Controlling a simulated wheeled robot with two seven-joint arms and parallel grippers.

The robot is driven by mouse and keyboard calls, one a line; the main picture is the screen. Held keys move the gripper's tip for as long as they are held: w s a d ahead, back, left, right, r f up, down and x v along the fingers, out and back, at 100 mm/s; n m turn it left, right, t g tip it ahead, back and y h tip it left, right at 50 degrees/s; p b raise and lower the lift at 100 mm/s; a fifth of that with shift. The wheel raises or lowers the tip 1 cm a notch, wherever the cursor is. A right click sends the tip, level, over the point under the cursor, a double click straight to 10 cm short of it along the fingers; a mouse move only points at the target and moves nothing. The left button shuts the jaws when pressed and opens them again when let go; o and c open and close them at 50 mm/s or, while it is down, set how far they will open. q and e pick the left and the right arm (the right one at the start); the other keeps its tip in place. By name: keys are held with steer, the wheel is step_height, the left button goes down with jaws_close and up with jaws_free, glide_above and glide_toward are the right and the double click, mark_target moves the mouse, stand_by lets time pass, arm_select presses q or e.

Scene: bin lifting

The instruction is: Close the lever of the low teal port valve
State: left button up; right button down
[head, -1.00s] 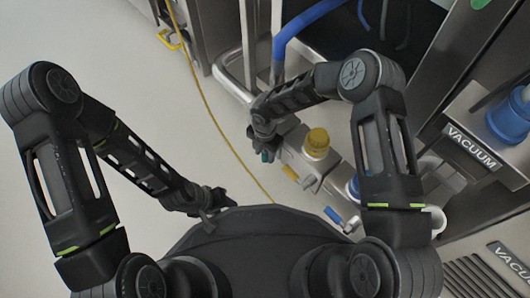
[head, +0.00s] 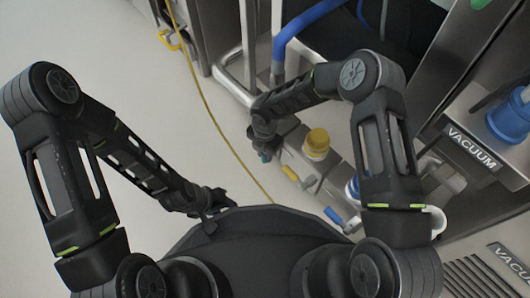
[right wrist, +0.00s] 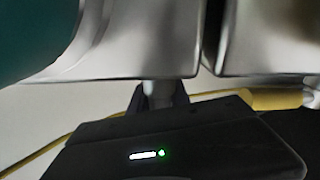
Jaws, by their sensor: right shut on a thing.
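The teal port valve shows in the right wrist view as a large teal cap (right wrist: 30,35) at the upper left, beside a metal valve body (right wrist: 125,55). In the head view only a small teal bit (head: 265,156) shows by my right gripper (head: 262,150). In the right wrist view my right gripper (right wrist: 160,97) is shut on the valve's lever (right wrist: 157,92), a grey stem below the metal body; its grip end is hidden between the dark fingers. My left gripper (head: 215,203) is low beside my body, away from the valves; its jaw opening is unclear.
A yellow-capped port (head: 316,143) with a yellow lever (head: 290,173) stands beside the teal one, then a blue port (head: 353,187) with a blue lever (head: 333,216). A yellow hose (head: 215,130) crosses the floor. The floor on the left is clear.

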steer(key=shift+w+a+t, duration=0.1)
steer(key=shift+t, duration=0.2)
stand_by(0.7)
steer(key=shift+w+a+t+y, duration=0.1)
steer(key=shift+t+y, duration=0.2)
steer(key=shift+y, duration=0.2)
steer(key=shift+w+a+r+t+y, duration=0.2)
steer(key=shift+t+y, duration=0.2)
steer(key=shift+t, duration=0.2)
steer(key=shift+w+a+r+t+y, duration=0.15)
steer(key=shift+w+t+y, duration=0.1)
steer(key=shift+t+y, duration=0.45)
steer(key=shift+w+a+t+y, duration=0.1)
steer(key=shift+w+t+y, duration=0.15)
steer(key=shift+t+y, duration=0.45)
steer(key=shift+t, duration=0.3)
